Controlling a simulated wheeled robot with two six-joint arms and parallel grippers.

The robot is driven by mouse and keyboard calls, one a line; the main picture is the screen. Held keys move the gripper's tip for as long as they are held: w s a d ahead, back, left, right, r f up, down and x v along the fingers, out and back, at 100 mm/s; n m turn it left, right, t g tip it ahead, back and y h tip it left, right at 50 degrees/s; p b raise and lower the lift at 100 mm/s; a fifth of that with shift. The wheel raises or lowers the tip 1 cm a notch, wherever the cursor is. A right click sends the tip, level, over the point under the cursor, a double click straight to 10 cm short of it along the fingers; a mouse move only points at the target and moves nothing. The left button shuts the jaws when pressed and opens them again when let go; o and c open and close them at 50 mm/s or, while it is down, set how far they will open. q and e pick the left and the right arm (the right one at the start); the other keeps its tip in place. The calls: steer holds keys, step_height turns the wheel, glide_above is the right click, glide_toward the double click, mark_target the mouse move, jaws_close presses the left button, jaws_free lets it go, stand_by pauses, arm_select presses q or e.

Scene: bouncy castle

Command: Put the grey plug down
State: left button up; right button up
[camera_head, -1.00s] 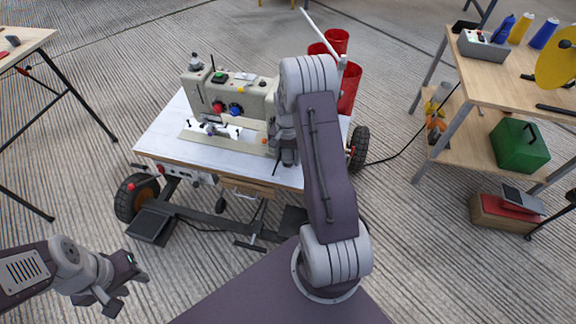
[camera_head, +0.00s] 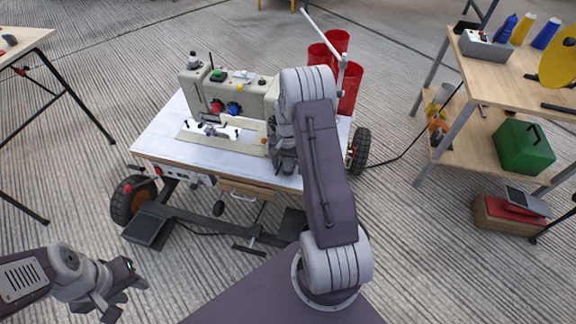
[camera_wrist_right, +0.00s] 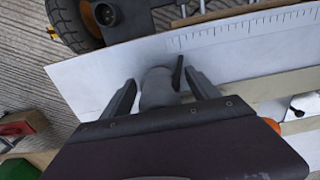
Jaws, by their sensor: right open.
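The grey plug (camera_wrist_right: 158,88) is in the right wrist view, low over or on the white tabletop (camera_wrist_right: 90,75); I cannot tell whether it touches the top. My right gripper (camera_wrist_right: 160,84) is open, with one finger on each side of the plug. In the head view my right gripper (camera_head: 283,160) is at the right end of the sewing machine (camera_head: 232,105), and the plug is hidden there by my arm. My left gripper (camera_head: 127,298) is at the lower left, away from the table, with its fingers apart and nothing between them.
The sewing machine stands on a wheeled white-topped table. Red cylinders (camera_head: 350,85) are at its back right. A wooden shelf bench (camera_head: 500,85) with a green box (camera_head: 522,146) is at the right. A printed ruler scale (camera_wrist_right: 245,28) runs along the tabletop's edge.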

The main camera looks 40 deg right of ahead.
step_height(320, 180, up, 12)
steer(key=p, duration=0.5)
steer(key=shift+r+p, duration=0.15)
steer(key=shift+p, duration=0.25)
steer(key=s+a+r+n, duration=0.2)
steer(key=s+a+n, duration=0.3)
steer(key=s+a, duration=0.2)
steer(key=s+a+r+n+t, duration=0.1)
steer(key=s+a+r+n, duration=0.2)
steer(key=a, duration=0.8)
steer(key=s+n, duration=0.2)
steer(key=s, duration=0.2)
steer(key=shift+a+r, duration=0.15)
steer(key=shift+r, duration=0.05)
steer(key=shift+s+r, duration=0.1)
steer(key=shift+r, duration=0.05)
step_height(320, 180, up, 29)
steer(key=p, duration=2.9)
steer(key=shift+f+b, duration=0.5)
steer(key=shift+f, duration=0.1)
steer(key=shift+c, duration=0.5)
